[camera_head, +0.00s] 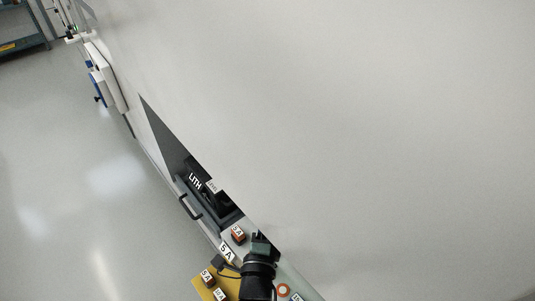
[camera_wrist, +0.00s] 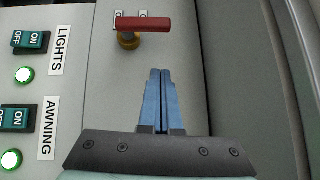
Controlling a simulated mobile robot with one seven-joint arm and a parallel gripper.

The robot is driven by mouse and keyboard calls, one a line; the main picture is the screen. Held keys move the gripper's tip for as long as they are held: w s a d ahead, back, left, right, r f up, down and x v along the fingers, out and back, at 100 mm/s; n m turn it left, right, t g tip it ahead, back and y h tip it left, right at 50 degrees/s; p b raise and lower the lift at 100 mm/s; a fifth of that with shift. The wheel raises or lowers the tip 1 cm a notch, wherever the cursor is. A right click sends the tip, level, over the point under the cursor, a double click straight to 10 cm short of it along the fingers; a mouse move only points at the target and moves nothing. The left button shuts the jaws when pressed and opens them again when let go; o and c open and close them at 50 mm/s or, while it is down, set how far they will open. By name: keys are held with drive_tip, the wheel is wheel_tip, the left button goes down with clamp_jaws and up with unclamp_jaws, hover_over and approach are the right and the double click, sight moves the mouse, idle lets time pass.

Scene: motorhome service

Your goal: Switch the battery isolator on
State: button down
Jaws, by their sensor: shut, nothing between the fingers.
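The battery isolator shows in the wrist view as a red bar handle (camera_wrist: 144,24) on a round yellow base (camera_wrist: 129,41), set on a grey panel (camera_wrist: 105,85). The handle lies roughly crosswise in the picture. Two small white labels sit just behind it, and the handle partly hides their lettering. My gripper (camera_wrist: 161,72) has its blue fingers together and empty. The fingertips point at the panel a little below and to the right of the yellow base, apart from the handle in the picture. In the head view I cannot make out the isolator clearly.
Left of the isolator are a LIGHTS switch (camera_wrist: 31,41) and an AWNING switch (camera_wrist: 17,118), each with a lit green lamp. A raised grey edge runs along the right. In the head view, an open hatch holds a dark battery (camera_head: 208,192); the floor at left is clear.

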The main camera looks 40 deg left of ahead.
drive_tip(key=v, duration=0.3)
drive_tip(key=b+v, duration=0.1)
drive_tip(key=v, duration=0.1)
drive_tip(key=shift+s+a, duration=0.25)
drive_tip(key=shift+s, duration=0.3)
